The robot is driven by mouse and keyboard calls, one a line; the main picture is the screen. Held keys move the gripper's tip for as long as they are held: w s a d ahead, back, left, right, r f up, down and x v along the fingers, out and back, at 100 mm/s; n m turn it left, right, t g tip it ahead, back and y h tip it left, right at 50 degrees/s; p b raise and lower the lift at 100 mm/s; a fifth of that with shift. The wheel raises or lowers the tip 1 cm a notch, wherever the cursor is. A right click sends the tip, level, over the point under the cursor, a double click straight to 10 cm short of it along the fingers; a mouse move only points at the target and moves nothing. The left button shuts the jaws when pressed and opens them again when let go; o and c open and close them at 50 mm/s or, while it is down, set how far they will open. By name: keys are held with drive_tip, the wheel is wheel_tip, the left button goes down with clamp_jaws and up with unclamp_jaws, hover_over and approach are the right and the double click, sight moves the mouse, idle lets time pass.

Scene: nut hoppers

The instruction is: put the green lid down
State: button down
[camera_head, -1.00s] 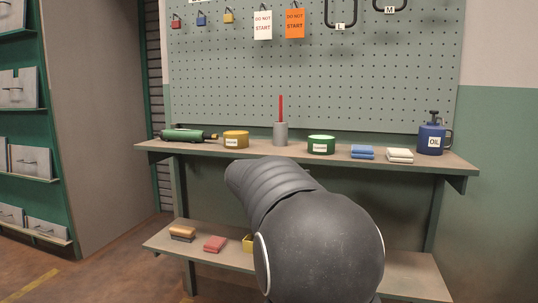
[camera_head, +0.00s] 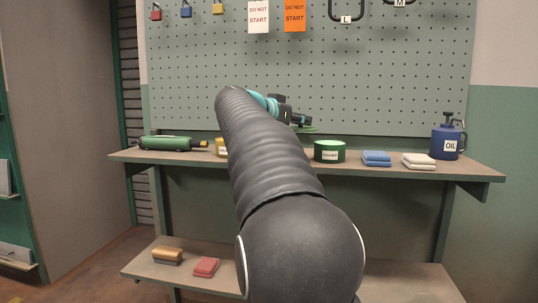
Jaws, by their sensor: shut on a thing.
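My gripper (camera_head: 300,119) is raised above the bench shelf, in front of the lower pegboard. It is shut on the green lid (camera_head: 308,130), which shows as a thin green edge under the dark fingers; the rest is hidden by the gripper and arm. The green tin (camera_head: 329,151) with a white label stands on the shelf below and to the right of the lid. The lid appears apart from the tin.
The shelf (camera_head: 462,169) also bears a green tool (camera_head: 170,143), a partly hidden yellow tin (camera_head: 221,147), blue cloths (camera_head: 376,158), white cloths (camera_head: 419,161) and a blue oil can (camera_head: 447,137). A lower shelf (camera_head: 205,281) holds a red block (camera_head: 206,267).

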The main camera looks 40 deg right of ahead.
drive_tip(key=w+a+f, duration=0.1)
drive_tip(key=w, duration=0.1)
drive_tip(key=w+a+f, duration=0.1)
drive_tip(key=w+f, duration=0.1)
drive_tip(key=w, duration=0.1)
drive_tip(key=w+a+f+b, duration=0.1)
drive_tip(key=w+f, duration=0.1)
drive_tip(key=shift+w+a, duration=0.15)
drive_tip(key=shift+w, duration=0.25)
drive_tip(key=shift+f+b, duration=1)
drive_tip(key=shift+f, duration=1)
drive_tip(key=c, duration=1)
unclamp_jaws()
drive_tip(key=shift+f, duration=0.15)
drive_tip(key=shift+a, duration=0.1)
drive_tip(key=p+v, duration=0.1)
drive_tip(key=v, duration=1.1)
drive_tip(key=shift+p, duration=0.3)
